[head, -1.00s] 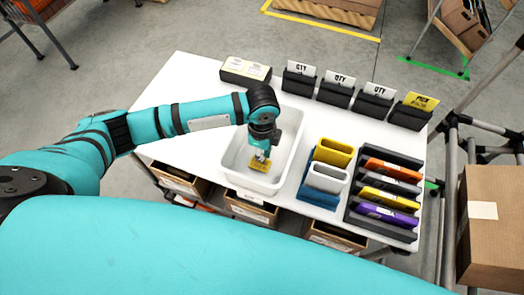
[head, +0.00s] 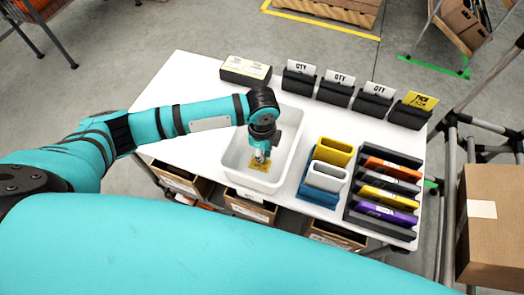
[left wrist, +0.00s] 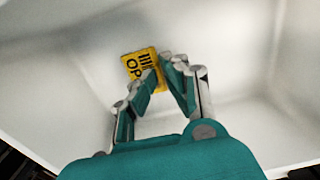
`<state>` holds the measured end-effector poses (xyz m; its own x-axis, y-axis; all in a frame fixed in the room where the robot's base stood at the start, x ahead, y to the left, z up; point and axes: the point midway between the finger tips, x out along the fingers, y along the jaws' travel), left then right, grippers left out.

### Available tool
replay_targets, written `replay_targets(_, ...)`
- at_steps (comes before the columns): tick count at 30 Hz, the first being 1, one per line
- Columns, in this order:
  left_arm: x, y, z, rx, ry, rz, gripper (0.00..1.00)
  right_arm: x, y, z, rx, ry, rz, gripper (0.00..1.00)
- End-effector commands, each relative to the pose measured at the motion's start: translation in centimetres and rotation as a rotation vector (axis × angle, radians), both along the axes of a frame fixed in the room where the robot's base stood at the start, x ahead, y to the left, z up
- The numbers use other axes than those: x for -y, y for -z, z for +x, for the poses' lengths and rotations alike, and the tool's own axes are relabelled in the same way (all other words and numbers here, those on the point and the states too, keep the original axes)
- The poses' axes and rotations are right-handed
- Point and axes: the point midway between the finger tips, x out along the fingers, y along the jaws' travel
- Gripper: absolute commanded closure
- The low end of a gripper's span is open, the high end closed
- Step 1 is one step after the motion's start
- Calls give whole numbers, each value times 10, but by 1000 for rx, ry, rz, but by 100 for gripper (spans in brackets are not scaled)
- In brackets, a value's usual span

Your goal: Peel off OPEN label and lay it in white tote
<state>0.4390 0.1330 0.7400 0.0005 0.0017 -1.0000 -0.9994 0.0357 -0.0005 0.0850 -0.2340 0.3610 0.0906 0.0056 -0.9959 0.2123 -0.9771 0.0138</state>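The yellow label with black print (head: 259,166) lies on the floor of the white tote (head: 233,150). In the left wrist view the label (left wrist: 137,64) shows "OP" and black bars; the rest is behind a finger. My left gripper (head: 260,158) points down inside the tote, just above the label. Its fingertips (left wrist: 162,68) are a little apart, with part of the label showing between them. It looks open. Whether a finger touches the label I cannot tell. My right gripper is not in view.
Right of the tote stand yellow, white and blue holders (head: 327,176) and a dark rack (head: 380,237) with coloured items. Several black card holders (head: 335,94) and a cream box (head: 245,71) line the back edge. The table (head: 170,85) is clear at its back left.

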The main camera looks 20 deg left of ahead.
Motion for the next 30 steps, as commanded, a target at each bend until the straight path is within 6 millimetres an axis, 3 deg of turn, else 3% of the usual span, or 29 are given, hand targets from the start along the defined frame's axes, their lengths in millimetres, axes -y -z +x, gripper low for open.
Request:
replay_targets(5, 0, 0, 0, 0, 0, 0, 67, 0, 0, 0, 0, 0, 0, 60)
replay_targets(16, 0, -10, 1, 3, 0, -1, 67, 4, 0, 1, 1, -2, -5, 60)
replay_targets(30, 0, -100, 1, 4, -1, -1, 67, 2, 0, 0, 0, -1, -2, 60)
